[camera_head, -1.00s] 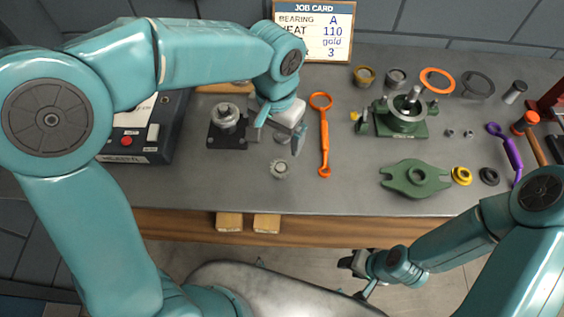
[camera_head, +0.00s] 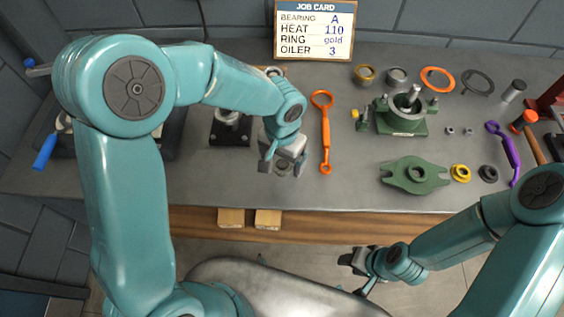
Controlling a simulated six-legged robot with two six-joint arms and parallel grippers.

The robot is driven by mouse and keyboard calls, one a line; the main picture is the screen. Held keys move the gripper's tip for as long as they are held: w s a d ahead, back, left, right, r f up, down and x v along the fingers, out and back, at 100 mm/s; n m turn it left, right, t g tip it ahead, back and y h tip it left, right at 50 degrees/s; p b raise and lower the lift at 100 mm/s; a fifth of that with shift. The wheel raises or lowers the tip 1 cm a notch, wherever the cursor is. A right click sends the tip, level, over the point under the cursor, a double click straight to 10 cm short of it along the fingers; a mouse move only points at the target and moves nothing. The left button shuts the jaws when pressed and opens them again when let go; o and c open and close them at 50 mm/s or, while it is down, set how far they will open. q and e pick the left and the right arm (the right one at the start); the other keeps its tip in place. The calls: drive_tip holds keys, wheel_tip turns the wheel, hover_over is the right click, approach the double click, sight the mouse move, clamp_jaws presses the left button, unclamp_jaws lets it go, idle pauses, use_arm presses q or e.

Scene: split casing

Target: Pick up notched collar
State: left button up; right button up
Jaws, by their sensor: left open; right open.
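The notched collar, a small grey ring (camera_head: 283,170), lies on the bench near its front edge, left of centre. My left gripper (camera_head: 281,166) is open above it, pointing down, with one finger on each side of the ring. The gripper's body hides part of the collar, and I cannot tell how far the fingertips are above the bench. My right gripper (camera_head: 352,262) is open and empty, in front of the bench and away from the collar.
An orange wrench (camera_head: 324,140) lies just right of my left gripper. A dark block with a metal hub (camera_head: 230,130) stands behind and left. A green flanged cover (camera_head: 415,175) and a green housing (camera_head: 400,122) are to the right. Bare bench (camera_head: 200,180) is left of the collar.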

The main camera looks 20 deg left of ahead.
use_arm(q)
drive_tip(key=shift+d, duration=0.1)
drive_tip(key=shift+f+b, duration=0.2)
drive_tip(key=shift+b, duration=0.15)
idle(0.5)
drive_tip(key=c, duration=1.1)
